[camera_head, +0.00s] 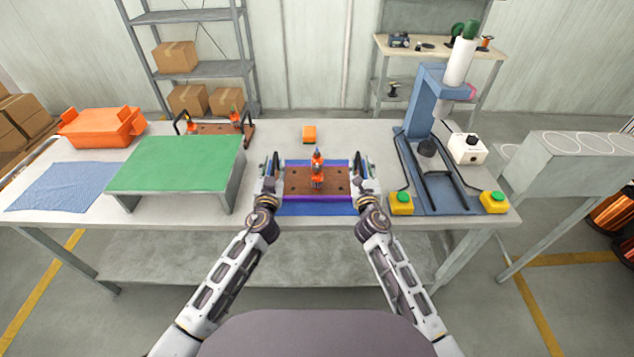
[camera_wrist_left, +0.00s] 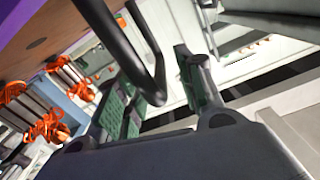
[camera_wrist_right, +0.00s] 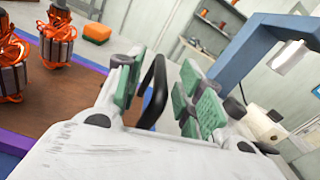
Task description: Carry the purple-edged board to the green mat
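The purple-edged board (camera_head: 298,183) is brown and lies on a blue mat (camera_head: 330,210) at the table's middle. Two armatures with orange windings stand on it, one behind the other; both show in the right wrist view (camera_wrist_right: 58,42). My left gripper (camera_head: 271,167) is at the board's left end, its fingers apart on either side of a black handle (camera_wrist_left: 150,75). My right gripper (camera_head: 363,168) is at the right end, open, with the other black handle (camera_wrist_right: 152,90) between its fingers. The green mat (camera_head: 180,162) lies on a raised grey stand to the left.
A second brown board with black handles (camera_head: 213,128) lies behind the green mat. An orange bin (camera_head: 100,128) and blue cloth (camera_head: 62,187) are at far left. A blue press (camera_head: 422,105) with yellow-based green buttons stands right. An orange block (camera_head: 309,133) lies behind the board.

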